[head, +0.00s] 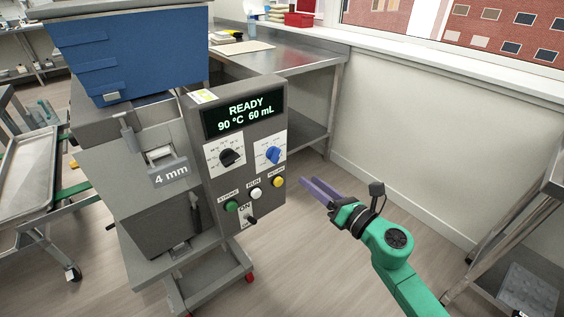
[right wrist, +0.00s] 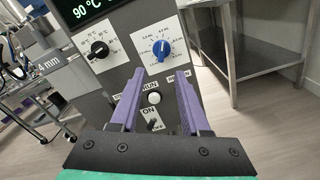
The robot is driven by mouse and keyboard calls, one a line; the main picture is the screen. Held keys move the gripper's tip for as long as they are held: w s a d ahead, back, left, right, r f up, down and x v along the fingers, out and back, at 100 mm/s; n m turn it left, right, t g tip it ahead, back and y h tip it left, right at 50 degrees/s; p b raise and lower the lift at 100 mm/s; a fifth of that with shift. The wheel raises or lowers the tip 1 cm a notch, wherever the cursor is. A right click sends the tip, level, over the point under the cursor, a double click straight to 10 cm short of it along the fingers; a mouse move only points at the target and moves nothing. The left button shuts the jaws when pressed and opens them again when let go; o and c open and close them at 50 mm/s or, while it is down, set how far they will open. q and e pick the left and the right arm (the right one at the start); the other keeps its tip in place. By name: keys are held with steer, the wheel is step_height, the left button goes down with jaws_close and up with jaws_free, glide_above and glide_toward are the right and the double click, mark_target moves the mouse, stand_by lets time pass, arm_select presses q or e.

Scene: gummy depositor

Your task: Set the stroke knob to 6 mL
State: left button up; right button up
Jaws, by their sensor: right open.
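The blue knob (head: 273,155) sits on a white dial plate at the right of the depositor's control panel. In the right wrist view the blue knob (right wrist: 163,49) is ringed by mL marks, and its exact setting is too small to read. The display (head: 243,114) shows READY, 90 °C and what looks like 60 mL; any decimal point is not legible. My right gripper (head: 308,186) has its purple fingers apart and empty, to the right of and below the knob in the head view. In the right wrist view the gripper (right wrist: 162,74) points toward the panel, apart from the knob.
A black temperature knob (head: 231,157) is left of the blue one. Below are green (head: 231,206), white (head: 256,194) and yellow (head: 278,181) buttons and an ON/OFF switch (head: 251,220). A steel table (head: 290,60) stands behind.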

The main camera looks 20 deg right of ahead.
mark_target(280, 156)
steer(key=x, duration=0.4)
steer(key=p+x, duration=0.1)
steer(key=x, duration=0.8)
steer(key=shift+w+d, duration=0.2)
steer(key=shift+w, duration=0.05)
arm_select(q)
steer(key=shift+d+r, duration=0.2)
steer(key=shift+r, duration=0.3)
steer(key=shift+d+r, duration=0.2)
steer(key=shift+r, duration=0.25)
arm_select(e)
jaws_close()
